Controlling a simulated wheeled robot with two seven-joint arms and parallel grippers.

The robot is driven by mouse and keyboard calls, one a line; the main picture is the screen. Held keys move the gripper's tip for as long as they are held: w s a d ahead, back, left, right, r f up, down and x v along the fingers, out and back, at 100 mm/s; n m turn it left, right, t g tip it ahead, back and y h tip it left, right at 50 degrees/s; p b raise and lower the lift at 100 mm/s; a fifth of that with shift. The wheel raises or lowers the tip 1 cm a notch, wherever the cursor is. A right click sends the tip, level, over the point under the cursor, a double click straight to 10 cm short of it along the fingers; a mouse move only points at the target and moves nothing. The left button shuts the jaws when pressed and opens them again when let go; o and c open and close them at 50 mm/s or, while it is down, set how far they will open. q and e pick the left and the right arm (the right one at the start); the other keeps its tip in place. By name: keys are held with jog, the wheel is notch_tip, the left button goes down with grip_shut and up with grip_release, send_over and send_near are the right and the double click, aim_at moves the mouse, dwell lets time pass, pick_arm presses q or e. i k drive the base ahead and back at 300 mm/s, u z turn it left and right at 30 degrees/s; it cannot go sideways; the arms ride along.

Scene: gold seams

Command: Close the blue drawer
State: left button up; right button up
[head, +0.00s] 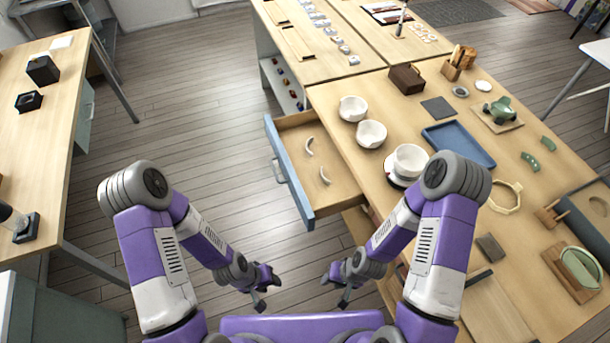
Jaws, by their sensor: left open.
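The blue drawer (291,178) is pulled out from the left side of the wooden worktable. Its blue front faces left and carries a grey bar handle (278,171). Two curved white pieces, one farther back (309,147) and one nearer (324,176), lie apart on its wooden floor. My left gripper (267,293) is open and empty, below the drawer's near end in the picture and apart from it. My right gripper (334,292) is also open and empty, to the right of the left one and apart from the drawer.
The worktable (400,110) holds white bowls (371,133), a blue tray (458,143) and a brown box (407,79). Another wooden table (50,120) stands at the left. The floor (190,110) left of the drawer is clear.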

aim_at(315, 200)
jog(key=k, duration=0.65)
jog(key=z, duration=0.55)
jog(key=k, duration=0.85)
jog(key=u, duration=0.65)
jog(key=i, duration=1.65)
jog(key=z, duration=0.6)
